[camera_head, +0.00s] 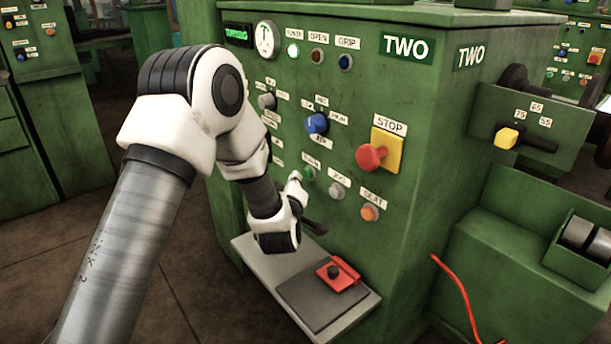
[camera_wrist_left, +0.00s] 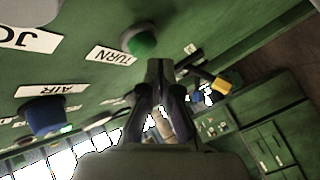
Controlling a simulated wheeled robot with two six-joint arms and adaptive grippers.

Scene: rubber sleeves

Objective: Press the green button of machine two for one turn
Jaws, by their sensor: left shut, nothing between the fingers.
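Machine two (camera_head: 435,110) is a green cabinet marked "TWO" in the head view. Its green button (camera_head: 308,173) is on the front panel, partly hidden by my left wrist. In the left wrist view the green button (camera_wrist_left: 140,42) is a domed cap beside the "TURN" label (camera_wrist_left: 110,55). My left gripper (camera_head: 318,229) is in front of the panel, below the button, and mostly hidden behind its own wrist. In the left wrist view the left gripper (camera_wrist_left: 160,68) is shut and empty, with its tips close to the button; contact cannot be told. My right gripper is not in view.
A red stop button (camera_head: 371,157), blue knob (camera_head: 316,123) and orange seat button (camera_head: 370,213) share the panel. A ledge (camera_head: 350,315) with a red clamp (camera_head: 338,274) juts out below.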

